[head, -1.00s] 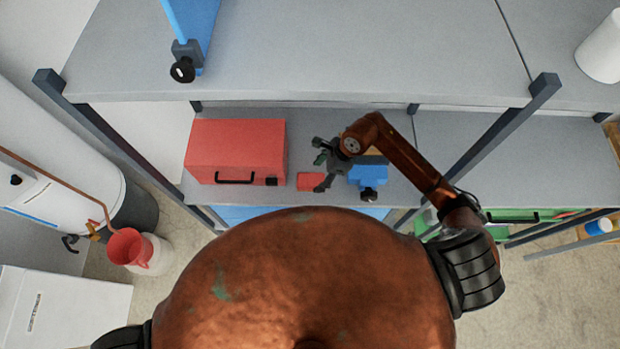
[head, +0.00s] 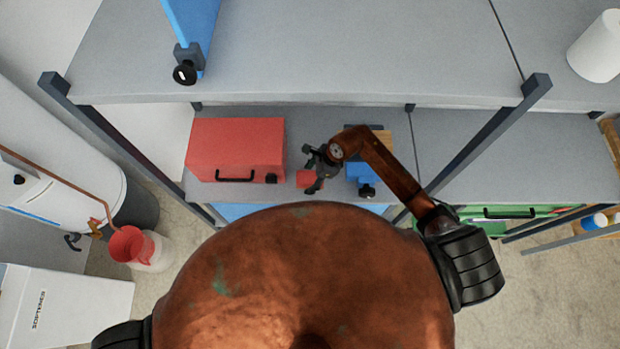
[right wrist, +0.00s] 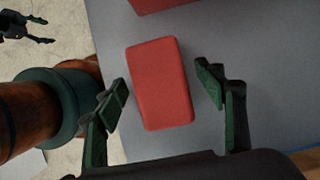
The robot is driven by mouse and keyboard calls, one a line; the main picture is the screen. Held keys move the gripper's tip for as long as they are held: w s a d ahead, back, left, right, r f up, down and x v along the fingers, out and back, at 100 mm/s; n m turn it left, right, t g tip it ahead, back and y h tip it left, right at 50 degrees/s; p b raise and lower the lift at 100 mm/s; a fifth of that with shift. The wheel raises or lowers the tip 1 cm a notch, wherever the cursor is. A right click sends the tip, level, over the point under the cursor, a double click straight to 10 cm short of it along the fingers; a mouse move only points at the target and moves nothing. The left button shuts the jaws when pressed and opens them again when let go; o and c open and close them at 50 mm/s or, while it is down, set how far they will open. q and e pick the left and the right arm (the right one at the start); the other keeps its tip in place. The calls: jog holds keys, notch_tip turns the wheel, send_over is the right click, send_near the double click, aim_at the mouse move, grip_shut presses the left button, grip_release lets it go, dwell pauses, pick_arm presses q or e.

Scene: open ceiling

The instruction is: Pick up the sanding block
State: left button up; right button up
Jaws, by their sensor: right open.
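The sanding block looks to be the small red block (head: 308,178) on the middle shelf, to the right of the red toolbox. In the right wrist view the red block (right wrist: 161,83) lies flat on the grey shelf between my open fingers, with a gap on each side. My right gripper (head: 314,170) is open at the block and partly covers it in the head view; its fingers also show in the right wrist view (right wrist: 162,92). My left gripper is not in the head view; a dark gripper (right wrist: 28,30) at the top left of the right wrist view appears to be it, too small to judge.
A red toolbox (head: 236,148) stands left of the block. A blue clamp-like tool (head: 362,172) and a wooden piece (head: 386,150) lie to its right. The upper shelf (head: 330,55) overhangs behind, and a dark shelf post (head: 490,135) stands right of my arm.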

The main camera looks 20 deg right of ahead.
jog(key=shift+f+b, duration=0.2)
jog(key=shift+b, duration=0.1)
jog(key=shift+c, duration=0.2)
jog(key=c, duration=1.4)
